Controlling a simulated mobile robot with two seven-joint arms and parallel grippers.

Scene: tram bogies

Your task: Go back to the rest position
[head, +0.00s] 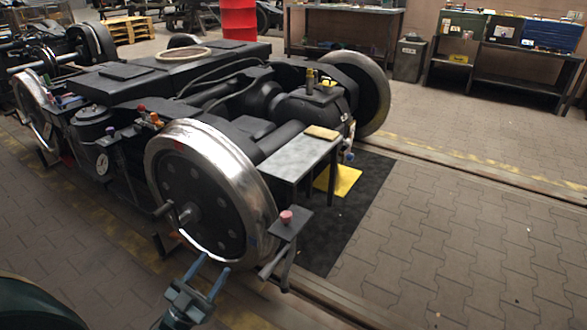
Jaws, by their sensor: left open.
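My left gripper (205,279) shows at the bottom of the head view, left of centre. Its two blue fingers are spread apart with nothing between them. It is in front of the near wheel (212,190) of the tram bogie (150,85), low by the floor rail; I cannot tell whether it touches the wheel. My right gripper is out of view.
A small stand with a red knob (286,217) is just right of the gripper. A grey side table (300,156) stands by the bogie over a black mat (350,215). Workbenches (345,22) line the back. The paved floor (470,235) at right is clear.

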